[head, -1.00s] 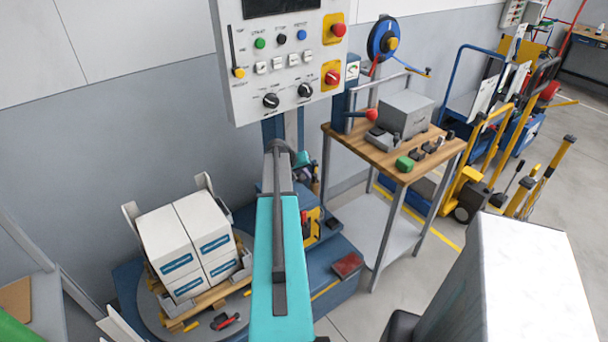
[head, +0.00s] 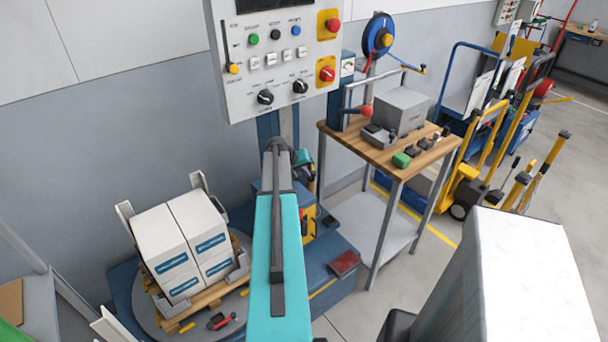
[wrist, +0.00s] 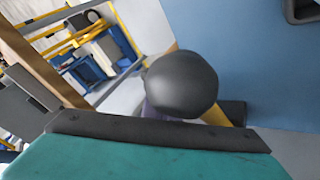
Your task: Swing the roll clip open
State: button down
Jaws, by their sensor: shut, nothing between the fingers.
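My gripper (head: 304,160) is partly hidden behind my teal arm in the head view, low on the wrapping machine's column, under the control panel. In the wrist view its teal body with a dark strip fills the bottom edge, and the jaws are shut and empty. A dark rounded knob (wrist: 183,82) is close in front of it, with a purple part and a yellow part just below. The knob may belong to the roll clip, but I cannot tell how far the clip is swung. In the head view the clip is not clearly visible, and a yellow part (head: 309,222) shows beside my arm.
The control panel (head: 272,60) hangs above my arm. A wooden-topped bench (head: 385,160) stands to the right. White cartons (head: 180,238) sit on a pallet on the turntable (head: 152,318) at left. A red-topped item (head: 344,264) lies on the blue base.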

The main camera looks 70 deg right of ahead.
jog(key=shift+a+r, duration=0.1)
jog(key=shift+r, duration=0.05)
jog(key=p+v, duration=0.2)
jog(key=v, duration=0.7)
jog(key=shift+s+a+r, duration=0.25)
jog(key=shift+s+r, duration=0.05)
jog(key=shift+w+f+b, duration=0.1)
jog(key=shift+w+b, duration=0.15)
jog(key=shift+b, duration=0.05)
jog(key=w+b, duration=0.1)
jog(key=b, duration=0.2)
jog(key=shift+w+d+b, duration=0.1)
jog(key=shift+w+b, duration=0.2)
jog(key=shift+w, duration=0.05)
jog(key=shift+d, duration=0.1)
jog(key=p+x, duration=0.2)
jog(key=x, duration=0.7)
jog(key=shift+d+f+p, duration=0.15)
jog(key=shift+f+p, duration=0.1)
jog(key=shift+p, duration=0.1)
